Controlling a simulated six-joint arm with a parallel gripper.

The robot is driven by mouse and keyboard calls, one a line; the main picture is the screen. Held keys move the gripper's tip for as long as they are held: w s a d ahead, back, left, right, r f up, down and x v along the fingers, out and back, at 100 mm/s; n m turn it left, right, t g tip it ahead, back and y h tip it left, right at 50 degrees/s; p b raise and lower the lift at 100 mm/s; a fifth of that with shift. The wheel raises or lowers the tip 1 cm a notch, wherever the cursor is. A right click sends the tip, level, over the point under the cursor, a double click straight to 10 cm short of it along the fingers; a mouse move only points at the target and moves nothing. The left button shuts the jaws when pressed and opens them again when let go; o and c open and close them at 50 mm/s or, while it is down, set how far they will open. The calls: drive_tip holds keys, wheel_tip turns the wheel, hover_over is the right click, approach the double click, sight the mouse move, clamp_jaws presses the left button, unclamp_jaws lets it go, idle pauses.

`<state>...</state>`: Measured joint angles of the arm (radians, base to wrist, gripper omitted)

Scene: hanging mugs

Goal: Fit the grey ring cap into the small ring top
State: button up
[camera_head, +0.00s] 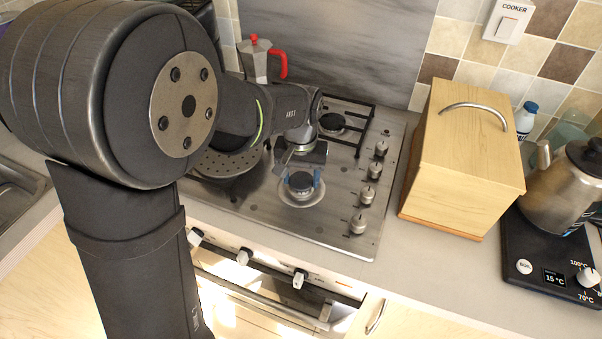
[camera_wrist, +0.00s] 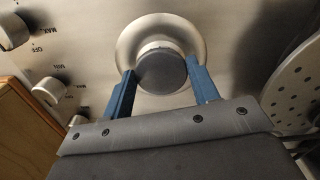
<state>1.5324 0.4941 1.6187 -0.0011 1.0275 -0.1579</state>
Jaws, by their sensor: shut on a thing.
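The grey ring cap (camera_wrist: 162,74) is a dark grey round disc held between the two blue fingers of my gripper (camera_wrist: 162,67). My gripper is shut on it from both sides. The small ring top (camera_wrist: 158,46) shows as a pale rim just past the cap, in the middle of a round metal dish (camera_wrist: 128,42). The cap covers most of the ring top. In the head view the cap (camera_head: 300,181) is over the front burner dish (camera_head: 302,202). I cannot tell whether the cap is seated or slightly above and off centre.
Control knobs (camera_head: 367,196) line the hob's right side. A perforated disc (camera_head: 228,165) lies to the left, and a bare burner (camera_head: 332,122) with a pan support (camera_head: 367,125) is behind. A moka pot (camera_head: 256,62) stands at the back. A wooden box (camera_head: 462,150) is on the right.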

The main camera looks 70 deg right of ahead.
sight(301, 181)
drive_tip(key=shift+f, duration=0.15)
drive_tip(key=o, duration=1.2)
drive_tip(key=shift+o, duration=0.2)
wheel_tip(301, 181, up, 18)
drive_tip(key=shift+f, duration=0.25)
drive_tip(key=shift+f, duration=0.1)
wheel_tip(301, 181, down, 17)
drive_tip(key=shift+f, duration=0.2)
drive_tip(key=shift+r, duration=0.2)
